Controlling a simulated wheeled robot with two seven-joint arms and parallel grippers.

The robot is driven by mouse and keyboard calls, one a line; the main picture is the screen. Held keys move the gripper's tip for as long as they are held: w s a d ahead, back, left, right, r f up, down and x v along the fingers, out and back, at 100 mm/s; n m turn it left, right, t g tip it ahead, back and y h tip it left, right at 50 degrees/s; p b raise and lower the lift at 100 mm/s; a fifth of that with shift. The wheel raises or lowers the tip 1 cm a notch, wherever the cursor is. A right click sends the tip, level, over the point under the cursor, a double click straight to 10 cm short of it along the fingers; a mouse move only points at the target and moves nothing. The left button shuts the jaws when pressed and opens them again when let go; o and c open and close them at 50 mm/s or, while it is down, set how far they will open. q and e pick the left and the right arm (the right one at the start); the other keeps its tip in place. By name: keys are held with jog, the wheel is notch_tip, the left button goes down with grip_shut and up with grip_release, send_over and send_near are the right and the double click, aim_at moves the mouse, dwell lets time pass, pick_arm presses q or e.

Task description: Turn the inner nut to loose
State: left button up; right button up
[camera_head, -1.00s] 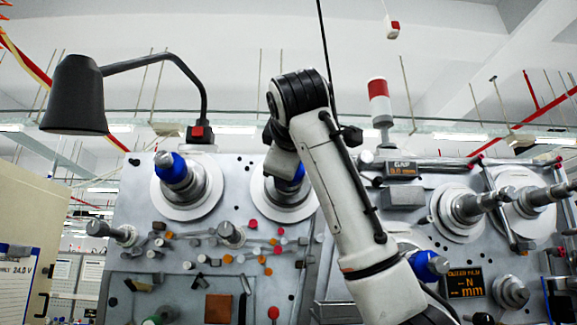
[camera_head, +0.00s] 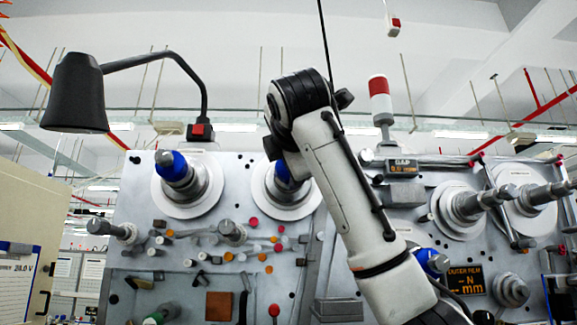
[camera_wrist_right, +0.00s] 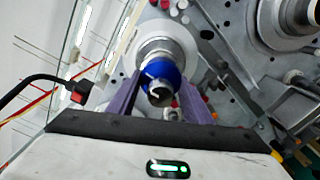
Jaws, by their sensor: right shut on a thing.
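The panel's second spindle from the left carries a blue nut (camera_head: 281,172), partly hidden behind my right arm in the head view. In the right wrist view the blue nut (camera_wrist_right: 162,69) sits around a metal spindle end, between my two purple fingers. My right gripper (camera_wrist_right: 161,84) is shut on this nut, with one finger on each side. In the head view my right gripper is hidden behind its own arm. Another blue nut (camera_head: 172,165) sits on the leftmost spindle. My left gripper is not in view.
A black lamp (camera_head: 76,93) overhangs the upper left. A red-and-white beacon (camera_head: 380,100) stands on the panel. Rollers (camera_head: 468,205) stick out at the right, and several small knobs fill the panel below the spindles. A blue part (camera_head: 430,260) shows beside my forearm.

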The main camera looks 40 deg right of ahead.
jog(key=shift+n, duration=0.3)
jog(key=o, duration=1.1)
jog(key=shift+c, duration=0.2)
jog(key=shift+s, duration=0.1)
jog(key=b+v, duration=0.3)
jog(key=v, duration=0.7)
